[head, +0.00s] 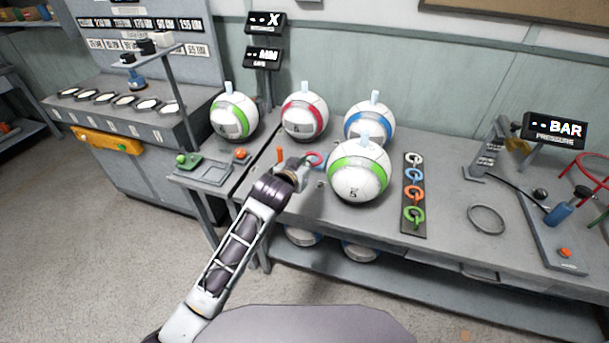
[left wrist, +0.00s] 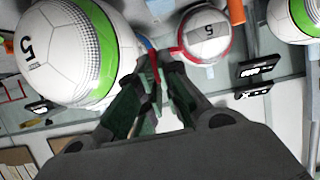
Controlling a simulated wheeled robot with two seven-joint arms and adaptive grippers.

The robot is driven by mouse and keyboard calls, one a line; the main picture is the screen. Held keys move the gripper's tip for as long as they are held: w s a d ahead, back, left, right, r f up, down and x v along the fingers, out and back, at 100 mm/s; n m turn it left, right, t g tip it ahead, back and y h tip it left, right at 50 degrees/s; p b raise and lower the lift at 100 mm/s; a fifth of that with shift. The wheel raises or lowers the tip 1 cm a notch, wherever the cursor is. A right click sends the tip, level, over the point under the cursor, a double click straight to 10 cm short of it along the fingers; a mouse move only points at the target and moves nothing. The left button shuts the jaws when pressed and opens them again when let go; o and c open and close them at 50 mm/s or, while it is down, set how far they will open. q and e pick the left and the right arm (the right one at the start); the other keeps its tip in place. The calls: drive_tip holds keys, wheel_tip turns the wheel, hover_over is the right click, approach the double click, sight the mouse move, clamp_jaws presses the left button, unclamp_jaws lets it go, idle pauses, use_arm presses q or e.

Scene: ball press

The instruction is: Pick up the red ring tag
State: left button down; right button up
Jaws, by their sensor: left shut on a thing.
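The red ring tag (head: 315,158) shows as a pink-red loop at the tip of my left gripper (head: 300,164), above the bench beside the front green-striped ball. My left gripper is shut on it. In the left wrist view the fingers (left wrist: 158,78) are nearly together, with a thin red edge (left wrist: 154,62) between their tips. Most of the tag is hidden there. My right gripper is in neither view.
The green-striped ball (head: 358,177) is close right of the gripper; red-striped (head: 304,118) and blue-striped (head: 369,118) balls stand behind. A dark board (head: 425,190) holds white, blue, orange and green ring tags. An orange peg (head: 280,156) is just left.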

use_arm(q)
drive_tip(key=shift+r, duration=0.95)
drive_tip(key=shift+r, duration=0.1)
